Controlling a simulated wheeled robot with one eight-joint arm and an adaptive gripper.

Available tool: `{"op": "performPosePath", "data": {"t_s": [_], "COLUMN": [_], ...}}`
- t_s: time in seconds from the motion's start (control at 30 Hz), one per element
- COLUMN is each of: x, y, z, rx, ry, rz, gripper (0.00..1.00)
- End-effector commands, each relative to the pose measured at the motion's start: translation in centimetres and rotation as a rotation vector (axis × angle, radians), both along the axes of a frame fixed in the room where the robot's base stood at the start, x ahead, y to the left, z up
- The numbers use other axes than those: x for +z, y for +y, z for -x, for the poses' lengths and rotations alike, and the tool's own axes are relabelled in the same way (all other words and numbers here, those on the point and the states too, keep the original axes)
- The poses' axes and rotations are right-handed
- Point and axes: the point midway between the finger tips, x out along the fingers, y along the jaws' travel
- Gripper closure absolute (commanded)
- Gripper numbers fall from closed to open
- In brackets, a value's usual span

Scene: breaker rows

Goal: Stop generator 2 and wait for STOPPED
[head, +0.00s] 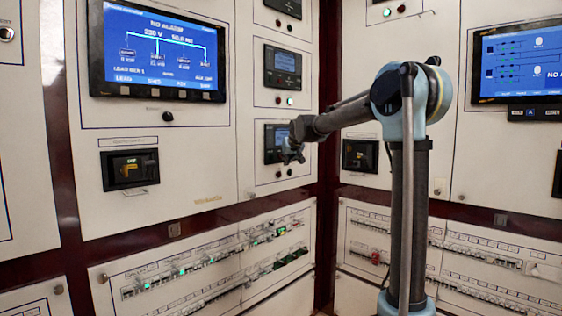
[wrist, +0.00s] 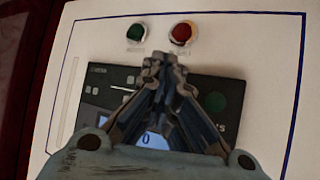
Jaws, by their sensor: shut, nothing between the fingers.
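My gripper (head: 290,152) is at the lowest of the three controller modules (head: 269,135) on the narrow middle panel. I cannot tell whether the tips touch the panel. The fingers hide part of the dark module (wrist: 245,90), whose lit display (wrist: 152,139) shows a 0; the rest is covered. Another module (head: 283,67) is above with a lit green button (head: 290,101). The generator numbers are not readable.
A large blue screen (head: 160,52) at left reads NO ALARM, 230 V, 50.0 Hz. Breaker rows (head: 200,265) with green lights run below. Another screen (head: 520,65) is at right. My arm reaches across the panel corner.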

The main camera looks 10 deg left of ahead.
Motion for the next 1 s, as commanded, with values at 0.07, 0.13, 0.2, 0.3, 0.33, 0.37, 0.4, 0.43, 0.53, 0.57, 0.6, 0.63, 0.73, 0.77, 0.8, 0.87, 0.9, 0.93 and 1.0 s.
{"op": "performPosePath", "data": {"t_s": [0.07,0.13,0.2,0.3,0.33,0.37,0.4,0.43,0.53,0.57,0.6,0.63,0.73,0.77,0.8,0.87,0.9,0.93,1.0], "x": [0.00,0.01,0.04,0.09,0.10,0.12,0.13,0.15,0.15,0.15,0.14,0.14,0.14,0.14,0.14,0.15,0.14,0.15,0.14], "y": [0.01,0.05,0.17,0.44,0.52,0.59,0.67,0.71,0.71,0.71,0.71,0.72,0.72,0.72,0.73,0.76,0.79,0.81,0.86], "z": [0.00,-0.02,-0.08,-0.23,-0.28,-0.32,-0.37,-0.40,-0.41,-0.41,-0.40,-0.40,-0.40,-0.40,-0.41,-0.43,-0.44,-0.46,-0.51], "rx": [0.000,0.000,0.000,0.001,0.001,0.001,0.001,0.001,0.001,0.001,0.001,0.001,0.000,0.000,0.000,0.000,0.000,0.000,0.000], "ry": [0.000,0.000,0.000,0.000,0.000,0.000,0.000,0.000,0.000,0.000,0.000,0.000,0.000,0.000,0.000,0.000,0.000,0.000,0.000], "rz": [0.000,0.000,0.000,0.000,0.001,0.001,0.001,0.001,0.001,0.001,0.001,0.001,0.000,0.000,0.000,0.000,0.000,0.000,0.000], "gripper": [1.00,1.00,1.00,1.00,1.00,1.00,1.00,1.00,1.00,1.00,1.00,1.00,1.00,1.00,1.00,1.00,1.00,1.00,1.00]}}
